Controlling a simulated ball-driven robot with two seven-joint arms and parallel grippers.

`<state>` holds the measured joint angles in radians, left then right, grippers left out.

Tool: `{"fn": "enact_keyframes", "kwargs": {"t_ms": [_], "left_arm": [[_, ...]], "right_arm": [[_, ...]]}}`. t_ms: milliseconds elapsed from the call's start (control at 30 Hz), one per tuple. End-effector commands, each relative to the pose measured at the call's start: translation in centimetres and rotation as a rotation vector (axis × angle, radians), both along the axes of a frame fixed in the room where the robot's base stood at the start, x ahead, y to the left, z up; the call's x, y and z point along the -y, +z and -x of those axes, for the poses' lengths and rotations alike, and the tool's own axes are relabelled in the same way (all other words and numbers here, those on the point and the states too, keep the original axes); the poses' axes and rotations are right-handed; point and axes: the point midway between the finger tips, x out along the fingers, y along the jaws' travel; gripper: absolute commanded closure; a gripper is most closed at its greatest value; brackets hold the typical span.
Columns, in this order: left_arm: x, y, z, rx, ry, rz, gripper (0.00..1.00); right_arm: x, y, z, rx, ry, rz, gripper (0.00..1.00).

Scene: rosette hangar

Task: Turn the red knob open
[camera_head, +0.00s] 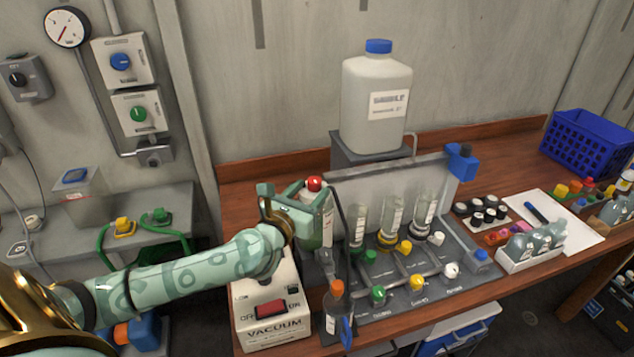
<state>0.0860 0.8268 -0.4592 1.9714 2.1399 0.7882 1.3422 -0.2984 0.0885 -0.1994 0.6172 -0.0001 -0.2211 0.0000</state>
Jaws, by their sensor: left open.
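A round red knob (315,184) shows at the top left corner of the grey filter rack (385,185) on the bench. My left gripper (294,192) is open, and its fingers are just left of and in front of the red knob. One finger appears close beside the knob; I cannot tell whether it touches. The knob's lower part and stem are hidden behind the gripper. My right gripper is not in view.
A white vacuum box (272,330) with a red switch stands below my left wrist. A bottle with an orange cap (337,288) stands at the bench front. Glass cylinders, coloured valve knobs and a large jug (376,95) crowd the right side.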

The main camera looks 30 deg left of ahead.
Motion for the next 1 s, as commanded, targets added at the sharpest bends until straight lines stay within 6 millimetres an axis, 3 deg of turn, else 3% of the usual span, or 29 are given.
{"fn": "enact_keyframes", "kwargs": {"t_ms": [33,133,400,567,733,1000], "left_arm": [[-0.1,0.1,-1.0,0.002,0.001,0.000,0.51],[-0.2,0.0,-2.5,0.001,0.000,0.000,0.51],[-0.3,0.0,-3.9,0.000,-0.001,-0.001,0.51],[-0.3,0.0,-3.9,0.000,-0.001,-0.001,0.51],[-0.3,0.0,-3.9,0.000,-0.001,-0.001,0.93],[-0.3,0.0,-3.9,0.000,0.011,0.002,0.94]], "right_arm": [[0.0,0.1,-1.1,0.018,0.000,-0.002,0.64],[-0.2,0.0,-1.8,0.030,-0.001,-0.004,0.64],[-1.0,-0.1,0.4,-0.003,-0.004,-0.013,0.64],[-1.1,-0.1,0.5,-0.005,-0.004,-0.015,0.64],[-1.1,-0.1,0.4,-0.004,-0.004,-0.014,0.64],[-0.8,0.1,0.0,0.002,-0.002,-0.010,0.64]]}}
